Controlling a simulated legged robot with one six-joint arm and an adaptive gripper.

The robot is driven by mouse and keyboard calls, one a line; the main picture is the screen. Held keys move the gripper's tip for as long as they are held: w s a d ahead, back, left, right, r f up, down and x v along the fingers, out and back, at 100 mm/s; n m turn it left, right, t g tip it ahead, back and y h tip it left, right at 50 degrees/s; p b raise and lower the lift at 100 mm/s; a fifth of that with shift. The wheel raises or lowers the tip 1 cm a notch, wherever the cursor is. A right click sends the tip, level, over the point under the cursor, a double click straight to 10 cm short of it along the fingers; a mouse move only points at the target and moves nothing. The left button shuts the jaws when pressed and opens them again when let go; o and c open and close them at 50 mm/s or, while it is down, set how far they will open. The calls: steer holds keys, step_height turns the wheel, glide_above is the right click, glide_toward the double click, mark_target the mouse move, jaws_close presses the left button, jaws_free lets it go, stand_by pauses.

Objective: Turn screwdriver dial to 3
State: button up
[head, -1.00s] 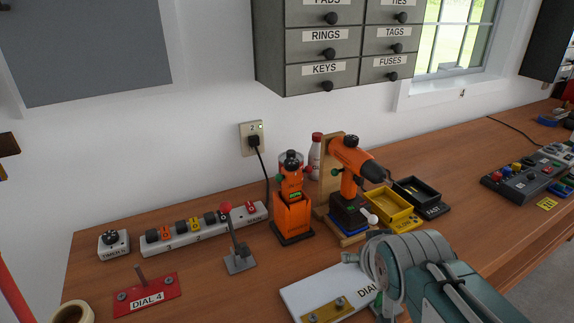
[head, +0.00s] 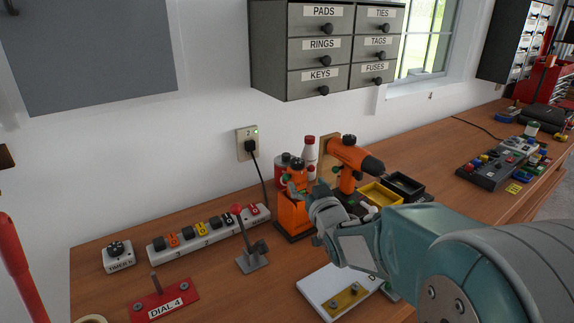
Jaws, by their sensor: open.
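The orange screwdriver (head: 296,178) stands upright in an orange holder (head: 292,217) on the bench, near the wall. A dark round dial (head: 297,164) is on its top; its numbers are too small to read. My gripper (head: 304,188) is at the screwdriver's upper body, just below the dial in the picture. It is open, and my wrist covers the right part of the holder. I cannot tell whether the fingers touch the screwdriver.
An orange drill (head: 350,160) on a wooden stand is close to the right, beside a yellow bin (head: 381,194). A lever with a red knob (head: 237,209) and a power strip (head: 205,238) are to the left. Drawers (head: 325,48) hang above.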

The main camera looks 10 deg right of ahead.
mark_target(299, 167)
steer(key=w, duration=0.1)
steer(key=w+d, duration=0.1)
steer(key=w, duration=0.2)
steer(key=shift+w+d+f, duration=0.1)
steer(key=shift+w+d, duration=0.15)
steer(key=w, duration=0.1)
steer(key=w+a, duration=0.1)
steer(key=w, duration=0.1)
steer(key=w+a, duration=0.1)
steer(key=w, duration=0.1)
steer(key=shift+w+a, duration=0.15)
steer(key=shift+w, duration=0.25)
steer(key=shift+d, duration=0.6)
steer(key=shift+c, duration=0.9)
steer(key=c, duration=1)
steer(key=shift+a, duration=0.35)
